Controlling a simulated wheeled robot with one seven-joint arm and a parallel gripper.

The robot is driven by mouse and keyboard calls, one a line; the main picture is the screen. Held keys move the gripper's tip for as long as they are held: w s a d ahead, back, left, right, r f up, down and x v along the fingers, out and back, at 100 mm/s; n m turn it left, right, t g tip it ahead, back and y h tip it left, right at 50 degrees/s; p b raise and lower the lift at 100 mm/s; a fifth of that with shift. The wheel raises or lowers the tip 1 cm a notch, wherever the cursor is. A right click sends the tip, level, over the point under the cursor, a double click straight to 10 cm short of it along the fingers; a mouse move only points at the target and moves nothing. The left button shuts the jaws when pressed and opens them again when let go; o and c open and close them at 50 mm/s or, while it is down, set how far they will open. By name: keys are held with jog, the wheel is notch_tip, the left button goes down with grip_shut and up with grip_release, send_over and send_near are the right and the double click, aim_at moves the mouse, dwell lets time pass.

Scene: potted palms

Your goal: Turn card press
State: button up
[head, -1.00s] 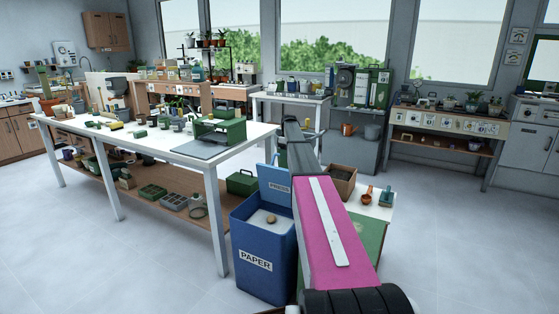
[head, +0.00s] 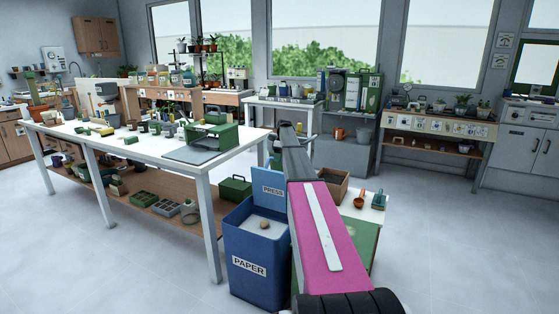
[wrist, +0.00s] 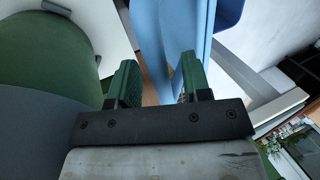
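A light blue panel marked PRESS (head: 269,187) stands upright at the back of a dark blue bin marked PAPER (head: 248,264) in the head view. In the wrist view, a light blue surface (wrist: 178,28) lies ahead of my gripper, its narrow lower part showing between the fingers; it looks like the panel or bin, but I cannot tell which. My gripper (wrist: 157,80) has its two green fingertips apart, with no firm hold visible.
A long white table (head: 120,150) with a lower wooden shelf stands left of the bin. A low stand with an orange scoop (head: 359,198) is right of my arm. A large green rounded thing (wrist: 45,55) is left in the wrist view. Open floor lies at right.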

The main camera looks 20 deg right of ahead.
jog(key=v, duration=1)
jog(key=shift+w+d+r, duration=0.15)
jog(key=shift+r, duration=0.2)
